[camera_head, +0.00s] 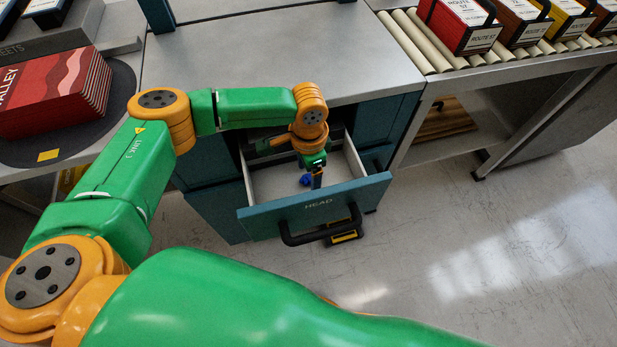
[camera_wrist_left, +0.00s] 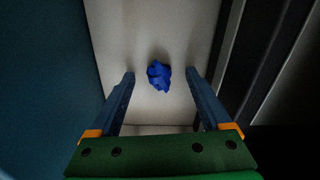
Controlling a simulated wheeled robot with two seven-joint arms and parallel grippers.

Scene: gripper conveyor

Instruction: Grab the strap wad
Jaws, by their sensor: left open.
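The strap wad (camera_wrist_left: 159,75) is a small crumpled blue bundle on the pale floor of the open drawer. In the head view the strap wad (camera_head: 305,180) shows just beside my left gripper's fingers, partly hidden by them. My right gripper is not in view.
The drawer's walls stand close around my left gripper. A grey worktop (camera_head: 290,70) lies behind the drawer. A roller conveyor (camera_head: 420,38) with boxed books stands at the upper right. A red book stack (camera_head: 55,95) sits on a dark round mat at left. The floor at right is clear.

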